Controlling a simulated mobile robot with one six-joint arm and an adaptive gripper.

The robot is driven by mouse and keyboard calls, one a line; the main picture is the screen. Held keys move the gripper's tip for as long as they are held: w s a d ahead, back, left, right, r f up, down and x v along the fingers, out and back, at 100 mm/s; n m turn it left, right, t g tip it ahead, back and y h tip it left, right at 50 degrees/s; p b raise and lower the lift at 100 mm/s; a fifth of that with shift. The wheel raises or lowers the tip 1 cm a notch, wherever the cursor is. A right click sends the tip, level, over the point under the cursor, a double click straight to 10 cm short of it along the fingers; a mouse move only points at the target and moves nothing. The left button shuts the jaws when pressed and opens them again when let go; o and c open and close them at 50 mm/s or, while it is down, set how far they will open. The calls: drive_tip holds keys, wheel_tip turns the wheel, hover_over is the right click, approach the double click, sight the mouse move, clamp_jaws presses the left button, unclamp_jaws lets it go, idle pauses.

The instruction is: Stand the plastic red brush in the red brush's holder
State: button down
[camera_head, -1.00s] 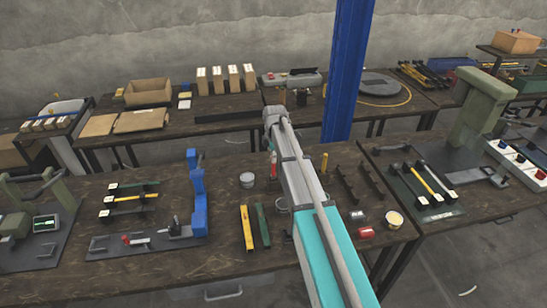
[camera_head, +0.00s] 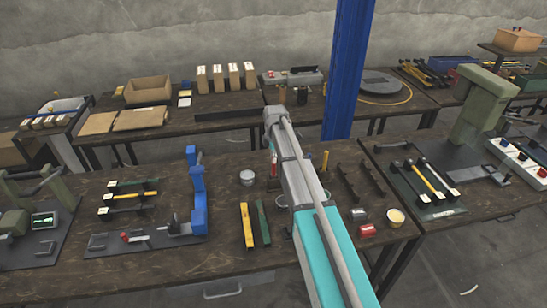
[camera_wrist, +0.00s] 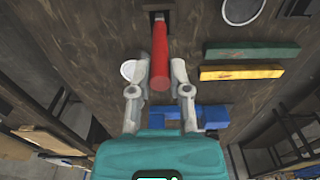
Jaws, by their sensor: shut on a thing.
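The red brush (camera_wrist: 159,52) is between the two fingers of my gripper (camera_wrist: 159,74) in the wrist view, and the gripper is shut on it. Its pale grey end points toward the top of the picture, at a dark square opening in a brown holder (camera_wrist: 147,5). I cannot tell whether the tip is inside or just above it. In the head view a small part of the red brush (camera_head: 275,170) shows beside my arm, over the front table. My gripper's fingers are hidden there by the arm.
A yellow bar (camera_head: 249,225) and a green bar (camera_head: 263,223) lie on the front table (camera_head: 150,262). A grey can (camera_head: 247,177) stands left of the brush. A blue press (camera_head: 197,200) is farther left. A blue post (camera_head: 347,75) rises behind the arm.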

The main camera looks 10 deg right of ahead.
drive_tip(key=shift+f+b, duration=0.75)
drive_tip(key=shift+f, duration=0.05)
idle(0.4)
drive_tip(key=c, duration=0.5)
unclamp_jaws()
drive_tip(key=shift+r, duration=0.15)
wheel_tip(320, 180, up, 12)
drive_tip(key=p, duration=1.2)
drive_tip(key=shift+f, duration=0.2)
idle(0.3)
